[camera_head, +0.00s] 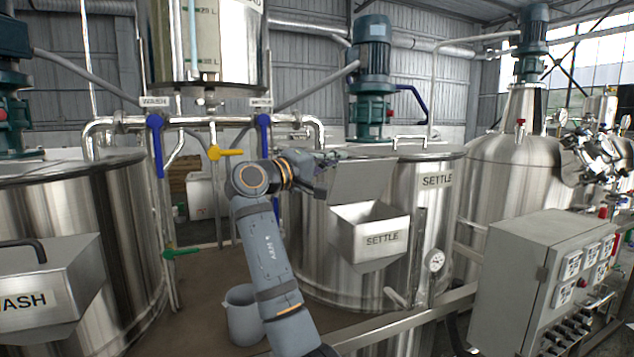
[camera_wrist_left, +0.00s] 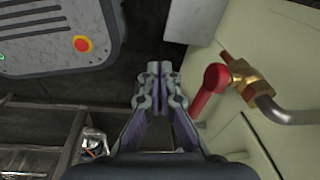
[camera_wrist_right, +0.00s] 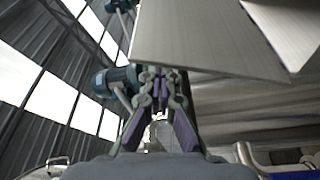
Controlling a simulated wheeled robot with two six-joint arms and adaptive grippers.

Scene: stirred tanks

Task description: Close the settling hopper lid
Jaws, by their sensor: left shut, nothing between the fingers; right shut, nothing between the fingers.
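The settling hopper (camera_head: 372,253) is a steel box labelled SETTLE on the front of the settling tank (camera_head: 436,215). Its lid (camera_head: 358,183) stands raised, tilted up behind the hopper's open mouth. My right gripper (camera_head: 328,158) is shut and empty at the lid's upper left edge. In the right wrist view the lid (camera_wrist_right: 200,40) is a grey plate just beyond the shut fingertips (camera_wrist_right: 160,75); I cannot tell whether they touch. My left gripper (camera_wrist_left: 160,72) is shut and empty in the left wrist view, away from the hopper.
A grey control box (camera_head: 520,270) stands at the right. The wash tank (camera_head: 75,215) with its own closed hopper is at the left. A grey bucket (camera_head: 243,318) is beside my right arm. A red-handled valve (camera_wrist_left: 215,80) is close to my left gripper.

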